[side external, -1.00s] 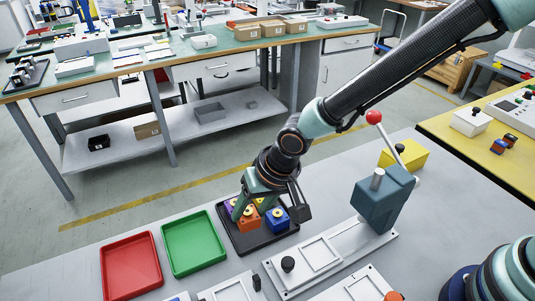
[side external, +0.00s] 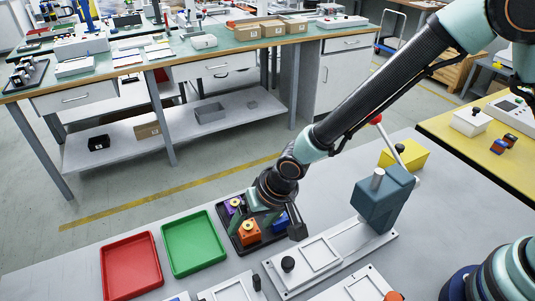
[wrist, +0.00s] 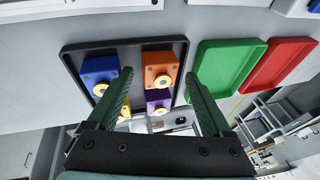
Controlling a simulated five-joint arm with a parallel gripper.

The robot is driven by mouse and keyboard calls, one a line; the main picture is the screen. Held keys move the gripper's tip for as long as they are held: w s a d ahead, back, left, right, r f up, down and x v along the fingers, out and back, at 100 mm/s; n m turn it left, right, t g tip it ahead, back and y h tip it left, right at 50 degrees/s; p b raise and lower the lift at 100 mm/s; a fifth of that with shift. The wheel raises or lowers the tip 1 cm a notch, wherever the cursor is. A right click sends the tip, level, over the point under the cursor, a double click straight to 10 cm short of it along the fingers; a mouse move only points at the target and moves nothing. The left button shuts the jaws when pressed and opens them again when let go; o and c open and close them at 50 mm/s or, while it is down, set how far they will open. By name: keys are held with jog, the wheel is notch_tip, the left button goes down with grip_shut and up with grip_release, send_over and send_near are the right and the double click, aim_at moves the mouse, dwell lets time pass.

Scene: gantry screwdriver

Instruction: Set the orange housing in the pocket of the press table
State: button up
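The orange housing (side external: 249,232) sits in a black tray (side external: 222,214), at the tray's near left in the side view. In the wrist view the orange housing (wrist: 160,60) shows just beyond my fingertips, between their lines, with a yellow ring on its top. My gripper (wrist: 158,88) is open and empty, its fingers spread wider than the housing. In the side view my gripper (side external: 257,222) hangs over the tray and hides part of it. The press table (side external: 335,262) has a pale plate with a square pocket, in front of a dark teal press (side external: 384,200).
A blue housing (wrist: 99,73), a purple one (wrist: 158,101) and a yellow one (wrist: 119,115) share the tray. A green tray (side external: 194,243) and a red tray (side external: 131,266) lie to the left. The press lever with its red knob (side external: 376,119) stands up near my forearm.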

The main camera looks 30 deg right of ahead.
jog(key=v, duration=1.2)
jog(key=d+r, duration=0.3)
jog(key=d, duration=0.4)
jog(key=d+r+t, duration=0.1)
jog(key=d+r, duration=0.3)
jog(key=d, duration=0.3)
jog(key=shift+w+r+h, duration=0.35)
jog(key=shift+w+h, duration=0.05)
jog(key=shift+o, duration=0.3)
jog(key=s+d+r+h, duration=0.1)
jog(key=s+d, duration=0.1)
jog(key=d, duration=0.4)
jog(key=s+d+r+n+t, duration=0.1)
jog(key=s+d+r, duration=0.1)
jog(key=d, duration=0.4)
jog(key=shift+s+r+h, duration=0.35)
jog(key=shift+s+h, duration=0.05)
jog(key=shift+s, duration=0.25)
jog(key=shift+s+d, duration=0.2)
jog(key=shift+d, duration=0.15)
